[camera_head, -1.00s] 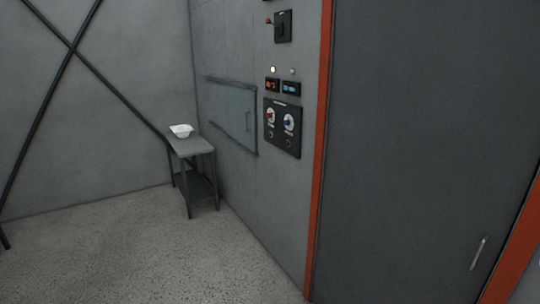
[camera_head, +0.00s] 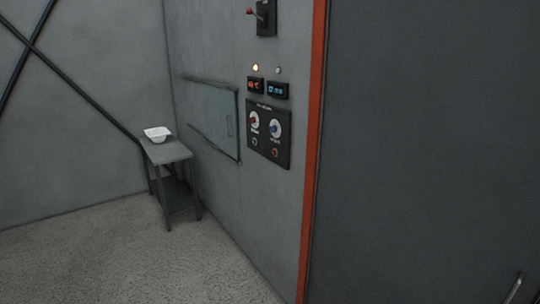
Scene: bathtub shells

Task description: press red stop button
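A dark control panel (camera_head: 268,133) is on the grey wall, left of the orange door frame. It carries a knob with a red pointer (camera_head: 254,122) and a knob with a blue pointer (camera_head: 275,129). Below them are two small round buttons; the right one (camera_head: 275,153) has a reddish ring, the left one (camera_head: 254,142) looks pale. I take the reddish one as the red stop button, but its label is too small to read. My gripper is not in view.
Above the panel are two displays (camera_head: 267,88), a lit lamp (camera_head: 256,68) and a red-tipped lever switch (camera_head: 263,16). A side table (camera_head: 165,152) with a white tub (camera_head: 158,134) stands left. A large dark door (camera_head: 430,140) fills the right. The floor (camera_head: 110,260) is clear.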

